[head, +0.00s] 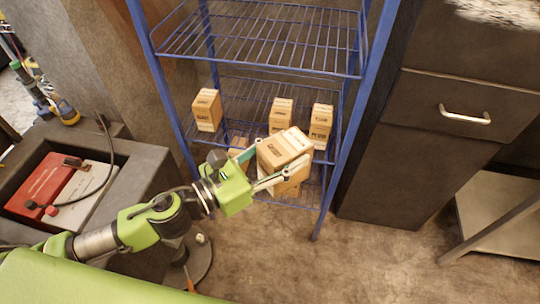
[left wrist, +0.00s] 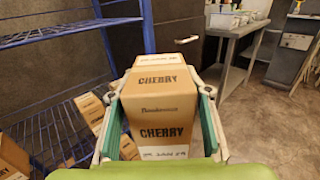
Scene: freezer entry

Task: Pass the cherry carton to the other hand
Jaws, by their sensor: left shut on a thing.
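The cherry carton (head: 284,149) is a brown cardboard box, held tilted in front of the blue wire rack. In the left wrist view the carton (left wrist: 160,122) fills the middle and shows the word CHERRY in dark print. My left gripper (head: 270,162) is shut on it, with one finger along each side. In the left wrist view the fingers of the gripper (left wrist: 160,98) flank the box on the left and right. My right gripper is in neither view.
Several similar cartons stand on the rack's shelf, among them one at the left (head: 207,109) and one at the right (head: 321,126). The blue wire rack (head: 262,36) has an upright close to the carton. A dark drawer cabinet (head: 425,130) stands right. Floor in front is clear.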

